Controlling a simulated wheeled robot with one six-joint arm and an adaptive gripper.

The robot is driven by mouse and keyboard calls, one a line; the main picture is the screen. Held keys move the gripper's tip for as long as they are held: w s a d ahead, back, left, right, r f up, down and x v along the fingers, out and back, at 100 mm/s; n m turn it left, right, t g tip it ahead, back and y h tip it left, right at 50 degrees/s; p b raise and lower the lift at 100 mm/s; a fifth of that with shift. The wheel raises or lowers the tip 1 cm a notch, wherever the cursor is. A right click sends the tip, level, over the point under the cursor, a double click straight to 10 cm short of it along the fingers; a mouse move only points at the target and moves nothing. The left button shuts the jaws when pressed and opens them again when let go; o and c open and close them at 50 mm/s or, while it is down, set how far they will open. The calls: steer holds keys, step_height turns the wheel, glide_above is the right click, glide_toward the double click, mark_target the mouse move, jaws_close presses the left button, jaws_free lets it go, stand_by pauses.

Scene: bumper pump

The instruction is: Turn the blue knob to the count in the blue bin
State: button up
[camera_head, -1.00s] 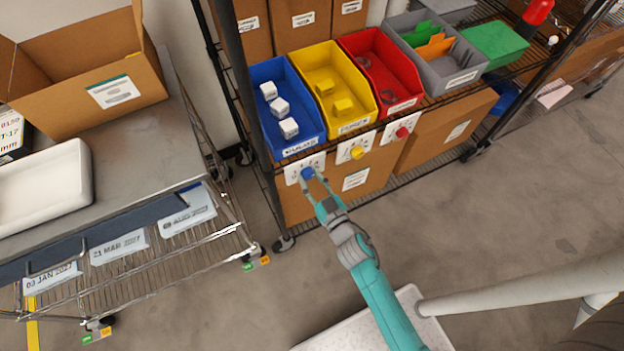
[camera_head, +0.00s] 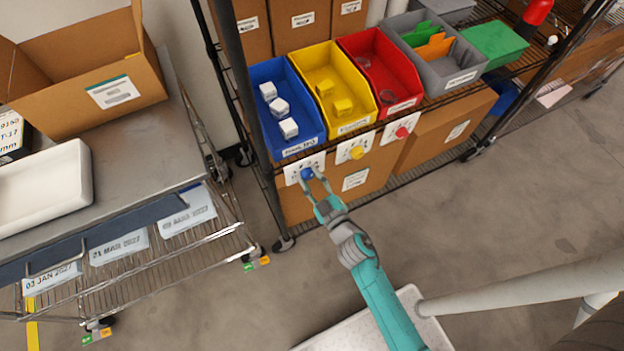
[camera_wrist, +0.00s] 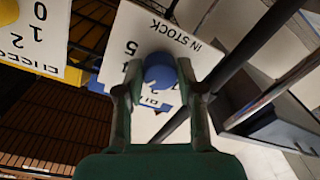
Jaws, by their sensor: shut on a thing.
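The blue bin (camera_head: 268,75) sits on the rack shelf and holds 3 white pieces (camera_head: 279,107). Below it, the blue knob (camera_head: 307,173) is on a white plate (camera_head: 292,172). In the wrist view the blue knob (camera_wrist: 160,72) lies between the fingertips of my gripper (camera_wrist: 157,90), which is shut on it. The white plate (camera_wrist: 192,66) reads "IN STOCK" upside down, with a 5 visible. The other digits and the knob's pointer are mostly hidden or unclear. My gripper also shows at the knob in the head view (camera_head: 313,181).
The yellow bin (camera_head: 312,58) and red bin (camera_head: 372,43) stand to the right, with a yellow knob (camera_head: 357,152) and red knob (camera_head: 402,132) below them. A rack post (camera_head: 238,75) is left of the blue bin. A wire cart (camera_head: 130,275) stands at left.

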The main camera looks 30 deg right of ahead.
steer(key=shift+n, duration=1.3)
steer(key=o, duration=1.1)
steer(key=shift+o, duration=0.2)
steer(key=s, duration=1.2)
steer(key=shift+d+r, duration=0.25)
